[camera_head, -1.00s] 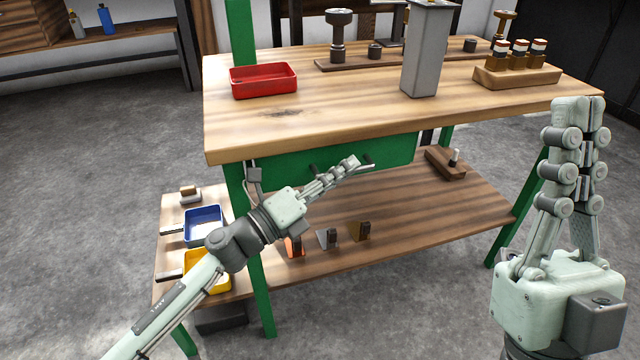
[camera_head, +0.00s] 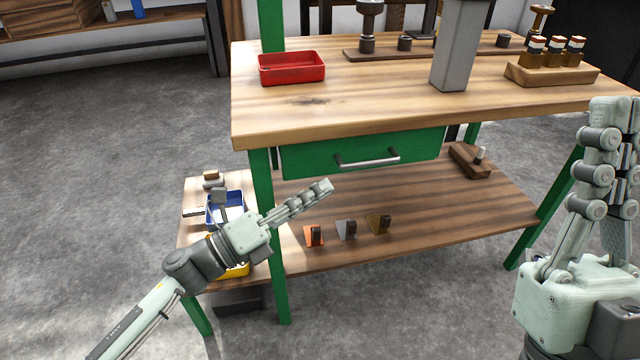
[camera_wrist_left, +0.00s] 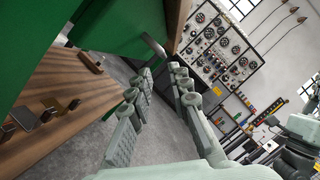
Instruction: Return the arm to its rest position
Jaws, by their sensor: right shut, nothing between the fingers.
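My left gripper (camera_head: 324,187) is pale green and empty. In the head view it is in front of the bench, below and left of the drawer handle (camera_head: 367,160), apart from it. In the left wrist view, its two fingers (camera_wrist_left: 161,70) stand apart with a gap between them. The green drawer (camera_head: 300,161) under the bench top looks closed. My right gripper (camera_head: 612,105) points up at the right edge of the head view, shut and empty, partly cut off by the frame.
The wooden bench top (camera_head: 390,98) carries a red tray (camera_head: 291,69), a grey post (camera_head: 459,45) and a wooden block with several pegs (camera_head: 551,75). Grey floor at left is open.

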